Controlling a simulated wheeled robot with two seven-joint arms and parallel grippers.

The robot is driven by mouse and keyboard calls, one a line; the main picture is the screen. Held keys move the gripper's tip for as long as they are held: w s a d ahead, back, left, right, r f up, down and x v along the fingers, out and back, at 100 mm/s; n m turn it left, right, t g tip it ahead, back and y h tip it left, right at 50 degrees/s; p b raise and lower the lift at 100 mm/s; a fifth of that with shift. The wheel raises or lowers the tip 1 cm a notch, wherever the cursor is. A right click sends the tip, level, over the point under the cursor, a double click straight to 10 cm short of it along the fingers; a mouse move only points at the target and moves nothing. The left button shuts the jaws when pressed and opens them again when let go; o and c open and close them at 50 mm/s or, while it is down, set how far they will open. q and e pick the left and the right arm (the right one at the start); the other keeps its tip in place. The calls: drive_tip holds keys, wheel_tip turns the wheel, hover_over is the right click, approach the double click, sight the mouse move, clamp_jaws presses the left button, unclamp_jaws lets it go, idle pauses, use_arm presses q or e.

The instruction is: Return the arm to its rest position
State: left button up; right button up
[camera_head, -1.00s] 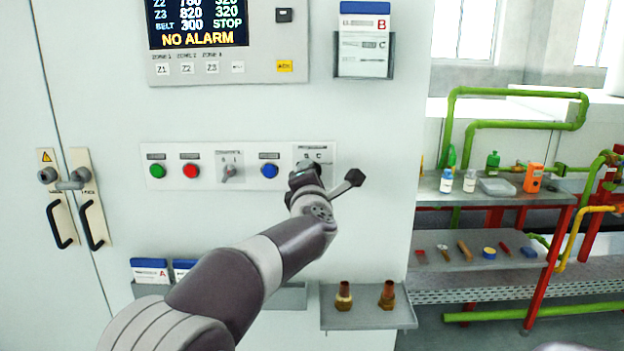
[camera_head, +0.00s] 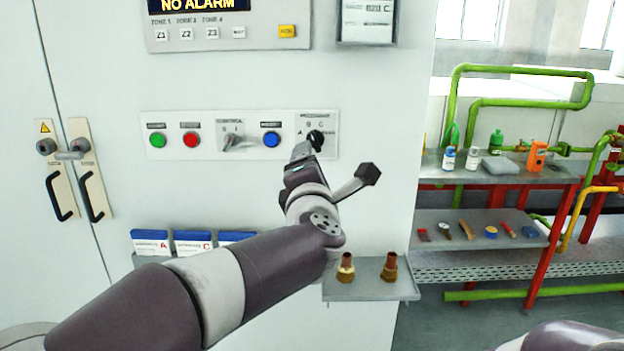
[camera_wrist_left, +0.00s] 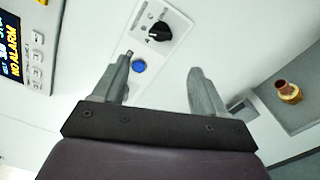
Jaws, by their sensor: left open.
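My left arm comes in from the lower left in the head view, and its gripper (camera_head: 305,155) is in front of the control panel, just below the black selector knob (camera_head: 316,138). In the left wrist view the two fingers of the gripper (camera_wrist_left: 160,85) are wide apart with nothing between them. The knob (camera_wrist_left: 159,31) shows beyond the fingertips, apart from them. The blue button (camera_wrist_left: 139,66) shows near the left finger. My right gripper is not in view; only part of a link of mine shows at the lower right.
A small shelf (camera_head: 345,293) with two brass fittings (camera_head: 346,268) juts out right of my forearm. Cards (camera_head: 193,243) stand in a holder behind the arm. Green (camera_head: 157,140) and red (camera_head: 191,140) buttons are on the panel. A shelf rack (camera_head: 480,230) stands at right.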

use_arm(q)
drive_tip(key=shift+s, duration=0.4)
